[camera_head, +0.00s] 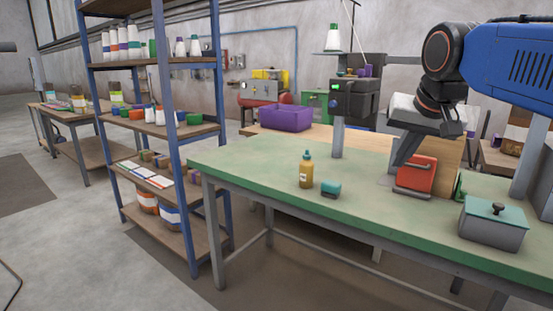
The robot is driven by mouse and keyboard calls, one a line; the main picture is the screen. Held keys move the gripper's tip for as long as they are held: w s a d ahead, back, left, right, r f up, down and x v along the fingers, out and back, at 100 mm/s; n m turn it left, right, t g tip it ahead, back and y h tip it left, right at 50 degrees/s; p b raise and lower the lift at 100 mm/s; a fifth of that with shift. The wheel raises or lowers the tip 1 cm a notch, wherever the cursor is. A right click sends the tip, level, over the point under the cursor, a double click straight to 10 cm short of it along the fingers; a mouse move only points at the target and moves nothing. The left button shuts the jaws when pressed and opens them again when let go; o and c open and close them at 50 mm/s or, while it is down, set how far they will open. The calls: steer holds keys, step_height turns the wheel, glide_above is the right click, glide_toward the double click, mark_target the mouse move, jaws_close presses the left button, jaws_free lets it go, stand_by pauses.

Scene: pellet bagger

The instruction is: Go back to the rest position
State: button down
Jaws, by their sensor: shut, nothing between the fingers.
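My blue arm reaches in from the upper right. My gripper (432,121) is at its dark lower end, above the right part of the green-topped workbench (255,160). It is shut and holds nothing. It appears in front of a tilted pale panel and a slanted grey stand (404,150). I cannot tell how far it is from them. A red box (415,175) stands on the bench below it.
A grey lidded box (492,223) is at the right. A blue-framed shelf (165,130) stands left. A purple bin (286,118) sits behind. The bench's left end is clear.

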steer(key=s+f+n+g, duration=0.1)
steer(key=s+f, duration=0.8)
steer(key=f, duration=0.4)
steer(key=s+d+f+n, duration=0.1)
steer(key=s+f+n, duration=0.1)
steer(key=s+f, duration=0.8)
step_height(320, 180, down, 4)
steer(key=shift+s+d+f+g, duration=0.2)
steer(key=shift+d+f+g, duration=0.1)
steer(key=shift+g, duration=0.1)
